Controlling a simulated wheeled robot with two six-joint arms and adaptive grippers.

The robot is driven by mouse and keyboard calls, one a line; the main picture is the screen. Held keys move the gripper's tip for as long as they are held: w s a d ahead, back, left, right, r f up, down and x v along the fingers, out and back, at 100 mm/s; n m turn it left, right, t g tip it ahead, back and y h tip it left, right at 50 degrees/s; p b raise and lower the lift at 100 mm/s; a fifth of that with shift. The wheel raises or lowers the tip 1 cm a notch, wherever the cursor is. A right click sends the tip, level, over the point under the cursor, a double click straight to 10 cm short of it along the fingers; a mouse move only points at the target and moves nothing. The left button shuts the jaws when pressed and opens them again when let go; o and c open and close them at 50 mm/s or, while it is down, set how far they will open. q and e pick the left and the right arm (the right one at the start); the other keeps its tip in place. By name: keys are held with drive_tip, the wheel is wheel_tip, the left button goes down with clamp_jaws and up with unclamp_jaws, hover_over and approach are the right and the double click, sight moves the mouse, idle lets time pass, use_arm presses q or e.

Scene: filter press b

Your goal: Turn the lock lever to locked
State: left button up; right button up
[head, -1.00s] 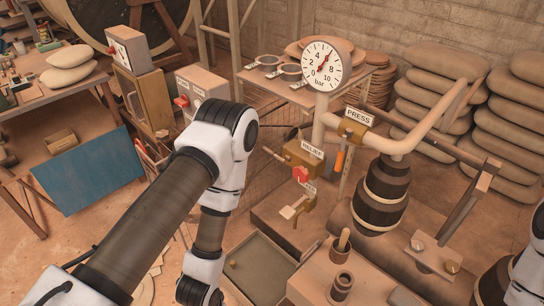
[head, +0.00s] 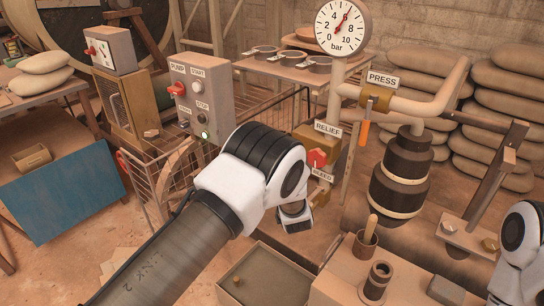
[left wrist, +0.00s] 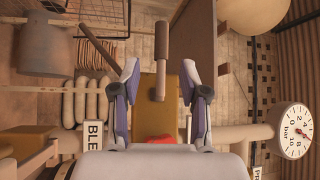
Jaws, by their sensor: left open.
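No label reading "lock" shows, so I cannot tell which handle is the lock lever. In the head view, a red handle (head: 317,157) sits on the brass RELIEF valve, and an orange handle (head: 364,132) hangs below the PRESS valve (head: 375,100). My left gripper (head: 295,215) is just below the RELIEF valve, near the BLEED label (head: 322,175), mostly hidden by my wrist. In the left wrist view my left gripper (left wrist: 160,72) is open. A brass block (left wrist: 170,105), a grey-brown rod (left wrist: 161,50) and something red (left wrist: 158,139) show between its fingers. Contact is unclear. My right gripper is out of view.
A pump box (head: 205,100) with red switch and green light stands behind my left arm, beside a wire cart (head: 150,185). A pressure gauge (head: 342,25) and pipes rise above the valves. A dark ribbed column (head: 400,175) stands to the right. A tray (head: 265,285) lies below.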

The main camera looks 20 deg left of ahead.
use_arm(q)
drive_tip(key=x, duration=0.7)
drive_tip(key=shift+w+a+r+b, duration=0.1)
drive_tip(key=shift+w+a+b, duration=0.1)
drive_tip(key=shift+a+b, duration=0.15)
clamp_jaws()
